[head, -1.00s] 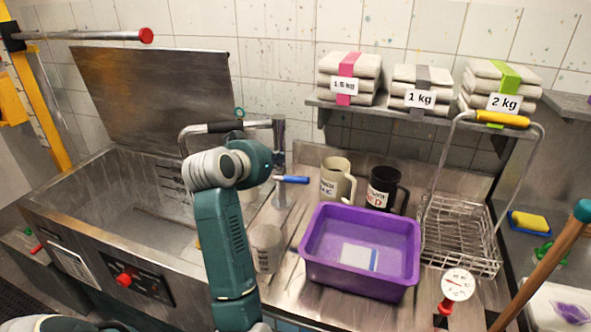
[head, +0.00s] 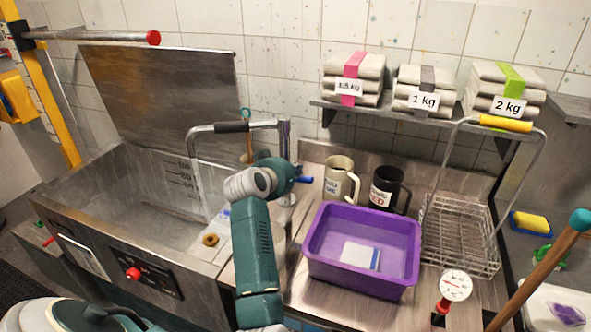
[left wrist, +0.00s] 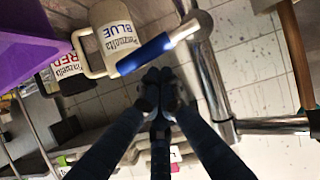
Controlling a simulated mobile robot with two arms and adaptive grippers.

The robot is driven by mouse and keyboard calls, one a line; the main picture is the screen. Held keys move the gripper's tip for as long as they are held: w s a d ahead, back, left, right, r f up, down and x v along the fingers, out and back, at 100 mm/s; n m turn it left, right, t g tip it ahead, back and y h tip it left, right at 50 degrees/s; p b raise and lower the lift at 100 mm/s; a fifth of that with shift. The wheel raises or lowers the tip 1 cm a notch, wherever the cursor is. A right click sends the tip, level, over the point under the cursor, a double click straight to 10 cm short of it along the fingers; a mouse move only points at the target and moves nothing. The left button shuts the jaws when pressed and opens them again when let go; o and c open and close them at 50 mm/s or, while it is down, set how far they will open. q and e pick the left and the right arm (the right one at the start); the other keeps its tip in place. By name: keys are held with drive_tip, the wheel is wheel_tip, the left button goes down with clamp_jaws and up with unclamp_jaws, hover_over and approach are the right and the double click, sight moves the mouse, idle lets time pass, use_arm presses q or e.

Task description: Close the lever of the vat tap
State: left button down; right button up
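The vat tap (head: 284,135) is a metal column with a spout reaching left over the vat (head: 130,205). Its blue lever (head: 306,180) sticks out to the right, mostly hidden behind my left wrist. In the left wrist view the blue lever (left wrist: 145,54) extends from the metal tap body (left wrist: 193,27), just beyond my fingertips. My left gripper (left wrist: 160,92) has its dark fingertips together with nothing visible between them, apart from the lever as far as I can tell. In the head view my wrist hides the gripper. My right gripper is not in view.
A cream mug (head: 338,178) and a black mug (head: 384,190) stand just right of the tap. A purple tub (head: 362,282) sits in front of them, with a wire basket (head: 460,235) to its right. A shelf (head: 395,111) with weighed bundles is above.

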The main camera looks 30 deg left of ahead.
use_arm(q)
drive_tip(key=shift+s+d+f+m+y, duration=0.1)
drive_tip(key=shift+d+f+m+y, duration=0.15)
drive_tip(key=shift+f+m, duration=0.15)
drive_tip(key=shift+s+d+f+m+y, duration=0.1)
drive_tip(key=shift+d+f+m+y, duration=0.15)
drive_tip(key=shift+f, duration=0.25)
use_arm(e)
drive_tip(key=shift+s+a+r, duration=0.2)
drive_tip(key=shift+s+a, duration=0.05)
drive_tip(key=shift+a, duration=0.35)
use_arm(q)
drive_tip(key=shift+w, duration=0.1)
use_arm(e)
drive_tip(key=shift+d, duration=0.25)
